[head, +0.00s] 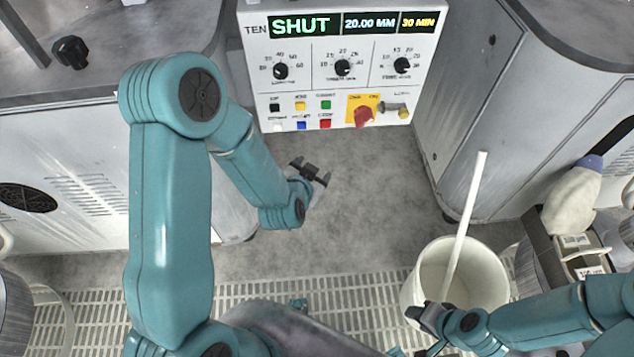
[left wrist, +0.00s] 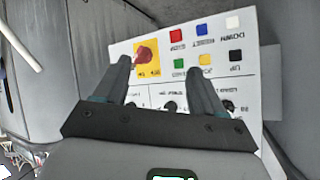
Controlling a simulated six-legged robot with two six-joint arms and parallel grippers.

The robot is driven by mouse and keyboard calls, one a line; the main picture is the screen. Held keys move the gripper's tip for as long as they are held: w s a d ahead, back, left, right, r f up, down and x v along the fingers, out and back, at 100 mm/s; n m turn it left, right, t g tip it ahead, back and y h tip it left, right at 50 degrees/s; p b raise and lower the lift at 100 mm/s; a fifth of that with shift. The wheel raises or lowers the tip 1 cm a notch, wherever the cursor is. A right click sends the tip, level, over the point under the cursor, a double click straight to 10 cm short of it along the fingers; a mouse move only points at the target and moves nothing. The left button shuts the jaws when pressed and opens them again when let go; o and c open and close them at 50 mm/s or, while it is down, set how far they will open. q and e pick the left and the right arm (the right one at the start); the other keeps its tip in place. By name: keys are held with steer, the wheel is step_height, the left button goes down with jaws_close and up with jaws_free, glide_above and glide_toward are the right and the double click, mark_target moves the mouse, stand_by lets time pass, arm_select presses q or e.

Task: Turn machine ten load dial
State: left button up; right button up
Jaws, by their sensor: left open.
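The machine ten control panel (head: 330,95) stands at the top centre in the head view, its display reading SHUT, 20.00 MM and 30 MIN. It carries a left dial (head: 281,71), a middle dial (head: 343,67) and a right dial (head: 402,65), all black; their small captions are too blurred to show which is load. My left gripper (head: 312,172) is open and empty, below and apart from the panel. In the left wrist view the panel (left wrist: 215,70) appears upside down behind my open fingers (left wrist: 160,66). My right gripper (head: 424,314) is at a white bucket's rim; its jaws are unclear.
Coloured buttons (head: 300,105) and a red knob (head: 364,116) on a yellow plate sit below the dials. The white bucket (head: 480,270) holds a white rod (head: 467,210). Grey machine cabinets (head: 500,110) flank the panel. The floor (head: 370,190) before it is clear.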

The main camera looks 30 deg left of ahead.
arm_select(q)
steer(key=shift+s+d+f+n+g+h+p, duration=0.2)
steer(key=shift+s+d+f+g+h+p, duration=0.35)
steer(key=shift+s+d, duration=0.3)
steer(key=shift+s+d+f+n+g+h+p, duration=0.2)
steer(key=shift+s+d+f+g+h+p, duration=0.1)
steer(key=shift+s+d+f+g+h, duration=0.4)
arm_select(e)
steer(key=shift+r, duration=1.25)
arm_select(q)
steer(key=shift+y, duration=0.25)
steer(key=s+d+f+n+g+h+p, duration=0.1)
steer(key=s+d+g+h+p, duration=0.1)
steer(key=s, duration=0.6)
steer(key=s+d+f+n+g+h+p, duration=0.2)
steer(key=s+d+g+p, duration=0.2)
steer(key=s, duration=0.5)
steer(key=shift+d+g+p, duration=0.3)
steer(key=shift+d+g, duration=0.75)
arm_select(e)
steer(key=s+a+r+g, duration=0.1)
steer(key=s+r, duration=0.2)
steer(key=r, duration=0.3)
steer(key=shift+s+a+n, duration=0.2)
steer(key=shift+a+n, duration=0.1)
steer(key=shift+a, duration=0.05)
